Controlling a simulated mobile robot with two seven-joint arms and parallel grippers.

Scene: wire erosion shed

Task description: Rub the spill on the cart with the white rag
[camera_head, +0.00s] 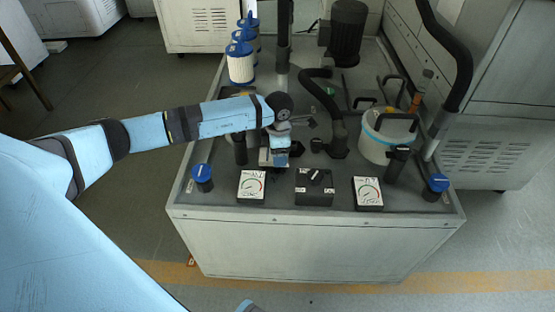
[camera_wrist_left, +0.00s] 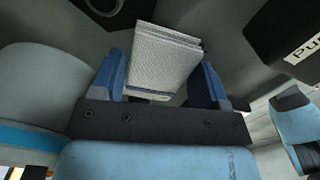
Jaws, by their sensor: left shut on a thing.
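My left gripper (camera_head: 273,160) is low over the cart (camera_head: 320,235), behind the front row of gauges. In the left wrist view the left gripper (camera_wrist_left: 160,85) is shut on the white rag (camera_wrist_left: 165,55), a folded, textured pad between its blue fingers. I cannot tell from these views whether the rag touches the cart top. I cannot make out the spill in either view. My right gripper is not in view.
Two white dial gauges (camera_head: 251,187) (camera_head: 368,193) flank a black box (camera_head: 314,186) along the cart's front. Blue-capped posts (camera_head: 203,178) (camera_head: 437,187) stand at the corners. A white bucket (camera_head: 388,135), black hose (camera_head: 325,95) and filter cartridges (camera_head: 240,62) crowd the cart.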

